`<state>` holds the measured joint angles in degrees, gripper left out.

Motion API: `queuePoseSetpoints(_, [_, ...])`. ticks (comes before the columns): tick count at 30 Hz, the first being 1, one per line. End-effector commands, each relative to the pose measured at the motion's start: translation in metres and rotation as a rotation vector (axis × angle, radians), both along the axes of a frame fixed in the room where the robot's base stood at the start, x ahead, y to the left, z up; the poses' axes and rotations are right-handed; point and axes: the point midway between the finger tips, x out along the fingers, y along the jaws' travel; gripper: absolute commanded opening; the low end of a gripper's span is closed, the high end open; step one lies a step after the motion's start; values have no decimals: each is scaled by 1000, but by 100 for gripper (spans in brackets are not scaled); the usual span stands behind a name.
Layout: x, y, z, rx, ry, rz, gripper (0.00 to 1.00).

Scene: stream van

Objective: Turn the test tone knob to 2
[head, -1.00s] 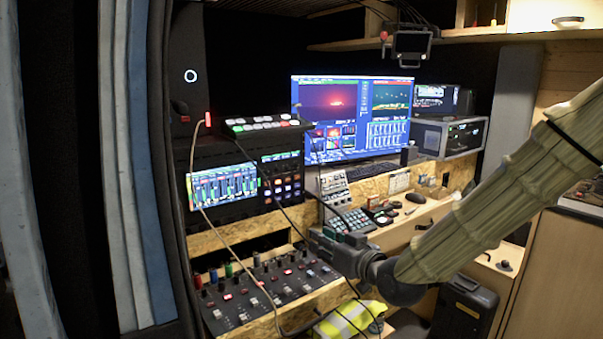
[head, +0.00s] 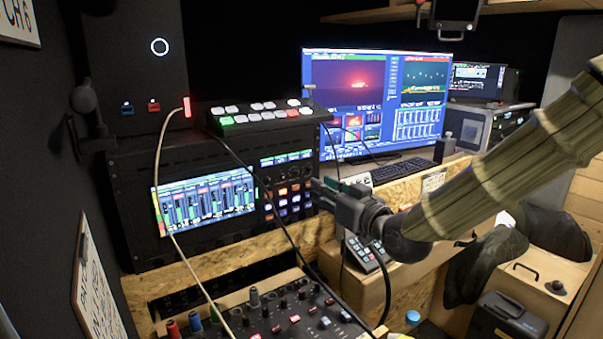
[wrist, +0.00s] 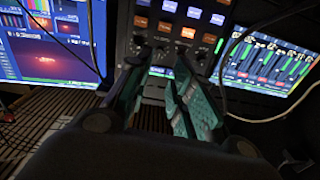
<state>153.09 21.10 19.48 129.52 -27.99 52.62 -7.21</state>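A black rack panel (head: 240,200) carries lit orange, white and blue buttons (head: 288,196). In the wrist view the lit buttons (wrist: 189,22) sit above a row of small dark knobs (wrist: 161,52). I cannot read which knob is the test tone knob or where it points. My gripper (head: 318,190) is at the right end of this panel in the head view. In the wrist view my gripper (wrist: 156,68) has its two fingers apart, with the knob row just beyond their tips. I cannot tell whether a fingertip touches a knob. Nothing shows held between them.
A button switcher (head: 265,116) sits on top of the rack. A mixer with knobs and faders (head: 290,312) is below. The monitor (head: 375,95) and keyboard (head: 390,169) are to the right. Loose cables (head: 160,165) hang across the rack front.

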Motion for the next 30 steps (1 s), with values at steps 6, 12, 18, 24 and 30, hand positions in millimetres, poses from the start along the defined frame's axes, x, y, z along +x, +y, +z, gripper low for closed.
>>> queuePoseSetpoints(6, [28, 11, -4, -2, 5, -6, 23])
queuePoseSetpoints(12, [57, 30, -6, -2, 6, -5, 23])
queuePoseSetpoints(18, [79, 46, -6, 0, 7, -3, 23])
queuePoseSetpoints(24, [90, 54, -6, 0, 7, -2, 23])
queuePoseSetpoints(30, [91, 56, -6, 0, 7, -2, 23])
